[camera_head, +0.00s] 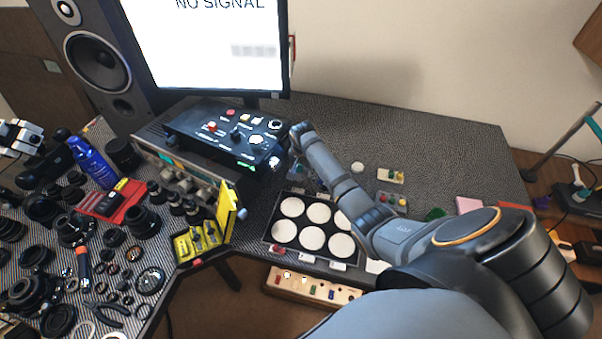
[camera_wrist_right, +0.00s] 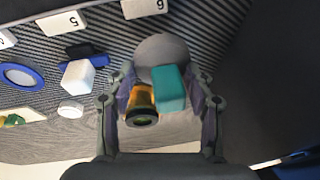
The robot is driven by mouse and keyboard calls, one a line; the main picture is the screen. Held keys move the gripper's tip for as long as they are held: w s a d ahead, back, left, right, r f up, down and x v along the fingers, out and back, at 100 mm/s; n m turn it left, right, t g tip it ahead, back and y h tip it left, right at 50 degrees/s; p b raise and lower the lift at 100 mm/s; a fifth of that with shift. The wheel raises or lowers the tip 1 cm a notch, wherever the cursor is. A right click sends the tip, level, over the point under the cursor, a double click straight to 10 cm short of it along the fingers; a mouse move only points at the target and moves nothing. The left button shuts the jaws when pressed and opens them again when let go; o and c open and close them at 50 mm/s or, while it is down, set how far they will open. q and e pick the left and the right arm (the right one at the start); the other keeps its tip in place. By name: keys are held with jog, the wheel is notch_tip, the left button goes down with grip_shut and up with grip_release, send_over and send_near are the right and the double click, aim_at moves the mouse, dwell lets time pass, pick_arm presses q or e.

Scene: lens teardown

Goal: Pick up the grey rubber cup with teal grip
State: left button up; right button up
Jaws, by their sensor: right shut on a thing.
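In the right wrist view, the grey rubber cup (camera_wrist_right: 161,52) shows as a round grey shape with its blocky teal grip (camera_wrist_right: 171,88) in front. My right gripper (camera_wrist_right: 162,88) is shut on the cup, with the teal grip between its two fingers. A small orange and dark piece (camera_wrist_right: 142,104) shows beside the teal grip, near the left finger. Exact finger contact is hard to see. In the head view, my right arm reaches over the desk and the cup cannot be made out there.
A tray with white round pads (camera_head: 312,239) lies on the desk near my right arm. A black control box (camera_head: 232,132) and a yellow case (camera_head: 230,212) stand left of it. Lens parts crowd the left side.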

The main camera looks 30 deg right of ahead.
aim_at(301, 168)
jog(key=s+r, duration=0.1)
jog(key=s+a+r, duration=0.1)
jog(key=r, duration=0.1)
jog(key=s+a+r, duration=0.1)
jog(key=shift+a+r, duration=0.1)
jog(key=shift+r, duration=0.05)
jog(key=s+a+r, duration=0.4)
jog(key=s+a, duration=0.1)
jog(key=s, duration=0.2)
jog(key=shift+s+a+r+b, duration=0.3)
jog(key=shift+s+a+b, duration=0.05)
jog(key=shift+s, duration=0.05)
